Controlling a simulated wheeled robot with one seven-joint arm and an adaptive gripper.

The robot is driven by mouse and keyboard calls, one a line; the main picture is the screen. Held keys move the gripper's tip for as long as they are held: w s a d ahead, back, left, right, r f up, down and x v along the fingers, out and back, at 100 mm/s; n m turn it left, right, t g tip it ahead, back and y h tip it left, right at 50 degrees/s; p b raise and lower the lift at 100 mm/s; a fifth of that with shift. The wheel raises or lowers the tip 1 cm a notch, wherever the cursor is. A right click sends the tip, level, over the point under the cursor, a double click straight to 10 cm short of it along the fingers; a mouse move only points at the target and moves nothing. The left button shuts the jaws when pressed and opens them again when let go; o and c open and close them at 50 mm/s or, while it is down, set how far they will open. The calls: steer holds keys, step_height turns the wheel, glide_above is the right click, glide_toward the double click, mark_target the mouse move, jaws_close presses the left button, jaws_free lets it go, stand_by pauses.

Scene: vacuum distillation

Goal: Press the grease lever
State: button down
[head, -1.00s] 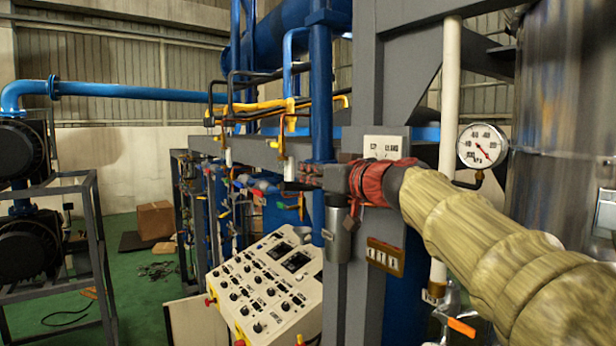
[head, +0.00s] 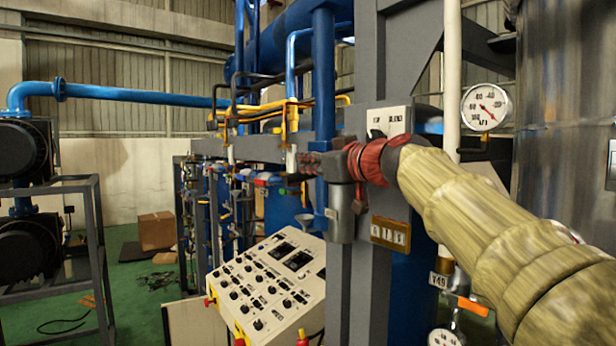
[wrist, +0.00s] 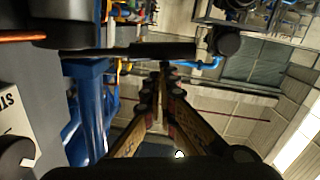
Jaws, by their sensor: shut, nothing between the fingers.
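A silver grease canister (head: 341,214) hangs upright on a grey post, with a dark pump head (head: 338,167) on top. My gripper (head: 305,164) is shut and empty at the height of the pump head. Its fingers also show in the wrist view (wrist: 165,70), with tips close to the bar. I cannot tell if they touch it. The lever is not clear in the head view.
A white control panel (head: 268,283) slopes below and left of the canister. A brown switch plate (head: 390,234) and a white sign (head: 388,120) are on the post. A pressure gauge (head: 486,107) and an orange-handled valve (head: 473,305) stand right. Pipes fill the space behind.

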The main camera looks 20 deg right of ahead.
mark_target(303, 177)
steer(key=shift+f+n+b, duration=1.2)
steer(key=shift+f+b, duration=0.5)
steer(key=shift+b, duration=1.3)
steer(key=s+d+r, duration=0.1)
steer(key=s+r, duration=0.3)
steer(key=s, duration=0.6)
steer(key=shift+s+d+r, duration=0.15)
steer(key=shift+s+d, duration=0.2)
steer(key=shift+d, duration=0.05)
